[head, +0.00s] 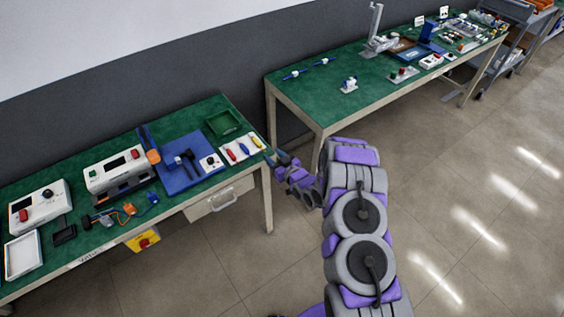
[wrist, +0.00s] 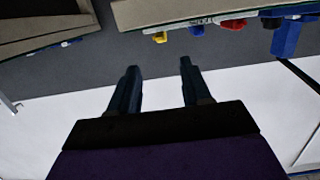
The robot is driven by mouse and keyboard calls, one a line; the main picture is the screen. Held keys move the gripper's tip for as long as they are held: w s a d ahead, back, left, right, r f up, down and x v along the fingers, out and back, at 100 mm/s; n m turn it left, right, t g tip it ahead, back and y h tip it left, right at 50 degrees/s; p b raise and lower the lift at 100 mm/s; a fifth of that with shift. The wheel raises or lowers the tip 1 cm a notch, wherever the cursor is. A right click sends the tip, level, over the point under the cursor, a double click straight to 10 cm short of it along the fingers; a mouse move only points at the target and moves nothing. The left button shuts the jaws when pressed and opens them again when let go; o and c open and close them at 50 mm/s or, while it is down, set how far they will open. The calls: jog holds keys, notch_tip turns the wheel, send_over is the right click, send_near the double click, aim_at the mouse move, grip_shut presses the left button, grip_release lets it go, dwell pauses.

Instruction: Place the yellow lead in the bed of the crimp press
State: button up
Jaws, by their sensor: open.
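The yellow lead (head: 256,142) looks like the rightmost of three coloured pieces on a white tray (head: 236,158) near the right end of the near green bench. It shows at the bench edge in the wrist view (wrist: 160,37). My gripper (head: 273,160) is just off the bench's right end, beside the tray. Its two fingers (wrist: 157,75) are apart with nothing between them, clear of the lead.
A red piece (head: 231,155) and a blue piece (head: 244,149) lie beside the yellow one. A green bin (head: 222,124) sits behind the tray. White machines (head: 114,172) fill the bench's left. A second bench (head: 330,88) stands to the right, with open floor in front.

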jog(key=shift+p+v, duration=0.45)
jog(key=shift+v, duration=2.2)
